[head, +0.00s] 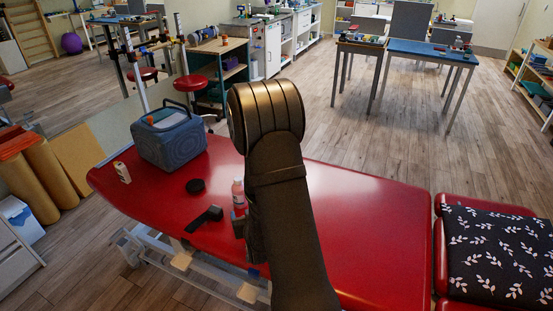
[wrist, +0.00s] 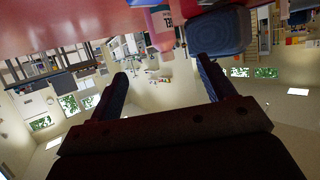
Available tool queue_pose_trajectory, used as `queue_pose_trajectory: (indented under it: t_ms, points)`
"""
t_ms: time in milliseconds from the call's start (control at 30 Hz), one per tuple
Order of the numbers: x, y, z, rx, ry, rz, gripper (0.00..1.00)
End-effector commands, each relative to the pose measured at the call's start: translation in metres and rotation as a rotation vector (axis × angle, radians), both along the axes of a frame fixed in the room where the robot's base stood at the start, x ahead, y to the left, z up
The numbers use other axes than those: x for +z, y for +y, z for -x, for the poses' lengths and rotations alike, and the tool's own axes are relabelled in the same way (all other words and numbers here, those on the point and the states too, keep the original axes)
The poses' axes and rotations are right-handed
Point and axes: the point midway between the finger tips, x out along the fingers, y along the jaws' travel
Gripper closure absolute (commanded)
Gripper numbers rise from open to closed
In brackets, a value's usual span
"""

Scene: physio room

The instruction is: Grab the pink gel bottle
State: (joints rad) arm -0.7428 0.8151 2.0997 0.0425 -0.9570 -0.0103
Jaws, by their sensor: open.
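The pink gel bottle (head: 238,193) stands upright on the red treatment table (head: 350,220), close to the left side of my arm, which hides part of it in the head view. In the wrist view, which is upside down, the bottle (wrist: 158,28) shows at the top with its label partly visible. My gripper (wrist: 163,72) is open, its two dark fingers wide apart with nothing between them. The bottle lies beyond the fingertips and apart from them, sideways between the two. In the head view my arm mostly hides the gripper.
A blue cooler box (head: 168,138) stands behind and left of the bottle; it also shows in the wrist view (wrist: 218,30). A small light bottle (head: 122,172), a black disc (head: 195,186) and a black object (head: 206,217) lie left of it. The table right of my arm is clear.

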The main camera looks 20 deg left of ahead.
Motion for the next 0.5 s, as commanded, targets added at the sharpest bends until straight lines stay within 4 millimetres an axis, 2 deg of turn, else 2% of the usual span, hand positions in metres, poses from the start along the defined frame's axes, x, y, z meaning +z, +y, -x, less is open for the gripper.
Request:
queue_pose_trajectory:
  t_ms: [167,367,500]
  points:
    - [-0.001,0.005,-0.009,-0.002,0.013,0.025,0.25]
    - [-0.002,0.021,-0.042,0.0,0.087,0.152,0.25]
    - [0.005,0.033,-0.065,0.018,0.161,0.255,0.25]
